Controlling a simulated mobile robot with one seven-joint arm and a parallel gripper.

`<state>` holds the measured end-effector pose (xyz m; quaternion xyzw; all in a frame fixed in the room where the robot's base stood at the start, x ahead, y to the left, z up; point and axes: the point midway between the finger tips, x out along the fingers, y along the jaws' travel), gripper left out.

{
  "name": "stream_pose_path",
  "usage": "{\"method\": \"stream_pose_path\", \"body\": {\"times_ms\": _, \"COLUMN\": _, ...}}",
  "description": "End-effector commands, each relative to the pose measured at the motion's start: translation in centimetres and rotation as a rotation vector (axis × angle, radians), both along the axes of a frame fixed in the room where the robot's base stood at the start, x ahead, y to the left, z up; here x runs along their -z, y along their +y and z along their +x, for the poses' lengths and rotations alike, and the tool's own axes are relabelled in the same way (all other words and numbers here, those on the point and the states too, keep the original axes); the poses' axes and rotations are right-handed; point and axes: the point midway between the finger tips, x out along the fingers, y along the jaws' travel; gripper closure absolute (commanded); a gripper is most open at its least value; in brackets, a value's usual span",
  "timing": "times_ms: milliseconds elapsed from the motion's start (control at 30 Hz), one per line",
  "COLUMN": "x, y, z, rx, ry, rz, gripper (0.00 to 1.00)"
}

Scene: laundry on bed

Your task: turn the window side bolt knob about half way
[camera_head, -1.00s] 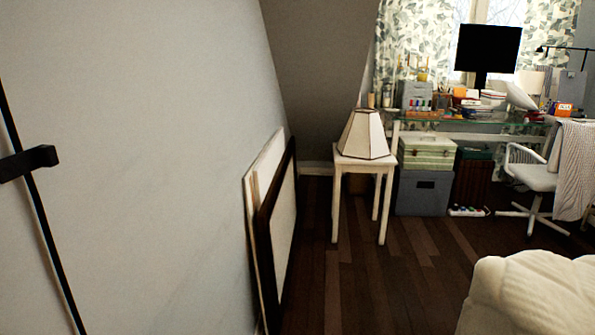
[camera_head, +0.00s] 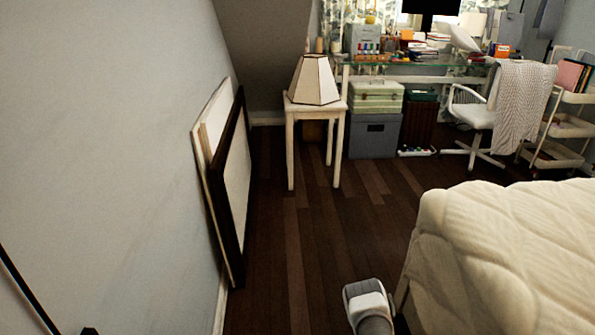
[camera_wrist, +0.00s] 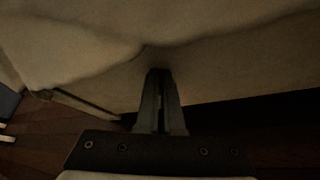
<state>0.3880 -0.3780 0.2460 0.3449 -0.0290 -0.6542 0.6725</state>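No window side bolt knob can be made out in either view. Only a bright strip of the window (camera_head: 407,20) shows at the top of the head view, behind the monitor and desk, across the room. In the wrist view my gripper (camera_wrist: 160,74) has its two dark fingers together, with nothing seen between them. It points at the pale side of the bed (camera_wrist: 90,65), low near the floor. In the head view a grey and white part of my arm shows at the bottom, left of the bed.
The mattress (camera_head: 510,240) fills the lower right. Framed panels (camera_head: 232,190) lean on the left wall. A white side table (camera_head: 316,110) with a lamp (camera_head: 314,82), storage boxes (camera_head: 376,135) and an office chair (camera_head: 478,118) stand ahead. Dark floor (camera_head: 300,260) is clear between.

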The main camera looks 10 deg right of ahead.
Motion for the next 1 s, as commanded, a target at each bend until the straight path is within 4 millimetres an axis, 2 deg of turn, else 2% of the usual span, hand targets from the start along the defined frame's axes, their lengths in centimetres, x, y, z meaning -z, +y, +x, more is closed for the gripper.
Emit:
{"method": "stream_pose_path", "body": {"times_ms": 300, "x": 0.3, "y": 0.1, "z": -0.2, "rx": 0.001, "ry": 0.004, "rz": 0.008, "gripper": 1.0}}
{"method": "stream_pose_path", "body": {"times_ms": 633, "x": -0.5, "y": 0.3, "z": -0.4, "rx": 0.0, "ry": 0.002, "rz": 0.005, "gripper": 1.0}}
{"method": "stream_pose_path", "body": {"times_ms": 1000, "x": -0.5, "y": 4.4, "z": 0.0, "rx": -0.001, "ry": 0.002, "rz": 0.004, "gripper": 1.0}}
